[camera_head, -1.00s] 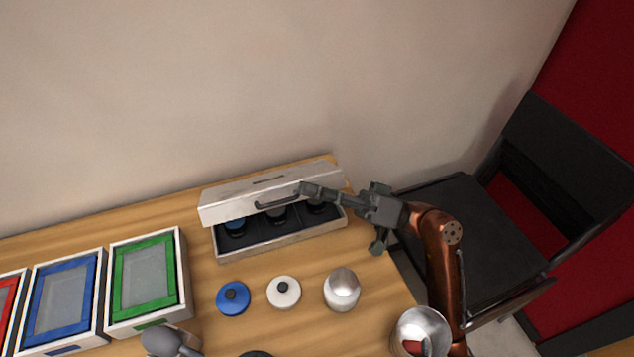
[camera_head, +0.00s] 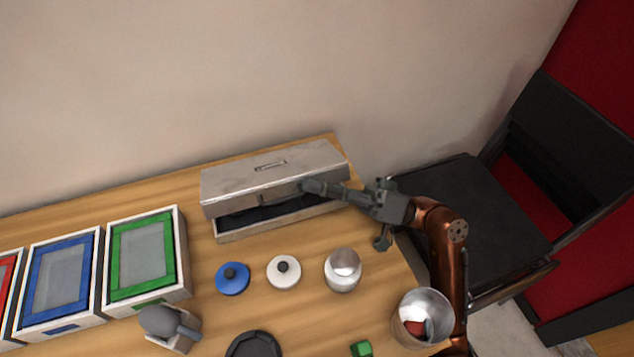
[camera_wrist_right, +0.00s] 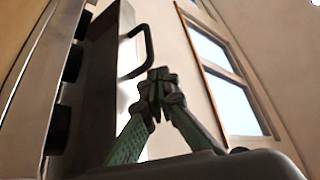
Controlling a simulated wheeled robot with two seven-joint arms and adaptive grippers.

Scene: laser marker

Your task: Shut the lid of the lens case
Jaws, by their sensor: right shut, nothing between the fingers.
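The lens case (camera_head: 280,225) is a long pale box with a dark inside at the back of the table. Its grey lid (camera_head: 255,178) is partly lowered, with a dark gap along the front. My right gripper (camera_head: 308,186) is shut and empty at the lid's front edge near the handle; I cannot tell if it touches. In the right wrist view, the shut fingertips (camera_wrist_right: 158,84) are beside the lid's dark handle (camera_wrist_right: 140,52), and several dark lenses (camera_wrist_right: 62,125) show inside the case at the left. My left gripper is not in view.
In front of the case are a blue lid (camera_head: 232,279), a white lid (camera_head: 284,272) and a silver jar (camera_head: 343,270). Framed trays (camera_head: 145,262) stand at left. A metal cup (camera_head: 422,318) is at right front. A black chair (camera_head: 470,205) stands right of the table.

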